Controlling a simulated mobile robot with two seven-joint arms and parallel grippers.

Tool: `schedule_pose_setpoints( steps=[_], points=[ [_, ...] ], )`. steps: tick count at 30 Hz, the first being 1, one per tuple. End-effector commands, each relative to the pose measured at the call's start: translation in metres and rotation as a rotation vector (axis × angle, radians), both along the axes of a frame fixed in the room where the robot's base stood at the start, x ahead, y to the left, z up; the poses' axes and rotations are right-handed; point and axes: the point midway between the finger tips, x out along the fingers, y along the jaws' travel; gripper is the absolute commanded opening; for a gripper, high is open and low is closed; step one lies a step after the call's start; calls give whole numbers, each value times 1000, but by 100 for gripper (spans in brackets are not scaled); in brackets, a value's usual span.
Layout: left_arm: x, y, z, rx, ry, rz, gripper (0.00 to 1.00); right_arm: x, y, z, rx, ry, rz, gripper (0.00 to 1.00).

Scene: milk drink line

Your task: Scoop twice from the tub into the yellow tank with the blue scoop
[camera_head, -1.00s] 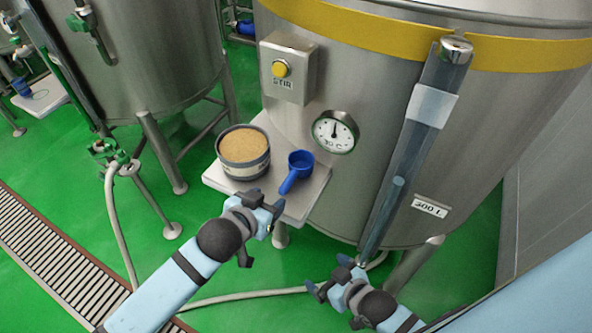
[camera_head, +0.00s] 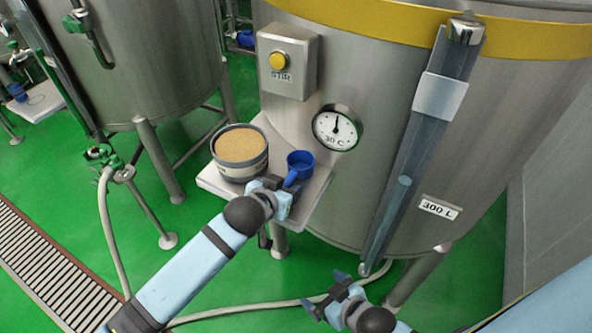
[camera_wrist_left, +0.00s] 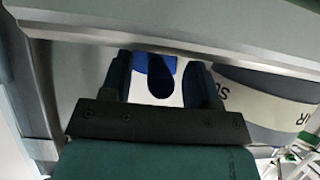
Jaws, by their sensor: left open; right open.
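The blue scoop (camera_head: 300,162) stands on a small white shelf (camera_head: 222,190) at the front of the tank with the yellow band (camera_head: 400,30). The tub (camera_head: 240,160), full of tan powder, stands left of the scoop on the same shelf. In the left wrist view the blue scoop (camera_wrist_left: 160,75) lies between the two open fingers, with the tub (camera_wrist_left: 260,100) to the right. I cannot tell whether a finger touches the handle. My right gripper (camera_head: 325,290) is open and empty, low in front of the tank.
A box with a yellow STIR button (camera_head: 278,61) and a dial gauge (camera_head: 337,128) are on the tank wall above the shelf. A sloping sight tube (camera_head: 410,160) stands to the right. A hose (camera_head: 112,240) lies on the green floor.

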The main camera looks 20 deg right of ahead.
Motion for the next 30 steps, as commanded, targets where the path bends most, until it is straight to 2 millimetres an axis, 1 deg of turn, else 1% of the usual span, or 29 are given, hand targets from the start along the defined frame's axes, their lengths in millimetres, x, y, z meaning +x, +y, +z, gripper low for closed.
schedule_pose_setpoints(
  steps=[2,5,6,8,9,10,14,17,30],
  points=[
    [0,0,0,0,0,0,55,0,-1,-1,-1,1,-2,99],
    [0,0,0,0,0,0,35,0,-2,-2,-3,2,-2,99],
    [0,0,0,0,0,0,25,0,-2,-2,-4,2,-3,99],
    [0,0,0,0,0,0,12,0,-3,-2,-4,2,-3,99],
    [0,0,0,0,0,0,2,0,-3,-2,-4,2,-4,99],
    [0,0,0,0,0,0,0,0,-3,-2,-4,2,-4,99],
    [0,0,2,0,0,0,0,0,-3,0,-4,1,-4,99],
    [0,0,7,-1,1,0,0,1,-3,5,-4,1,-4,99],
    [0,0,43,-1,1,0,0,2,-8,43,-12,-12,-16,99]
  ],
)
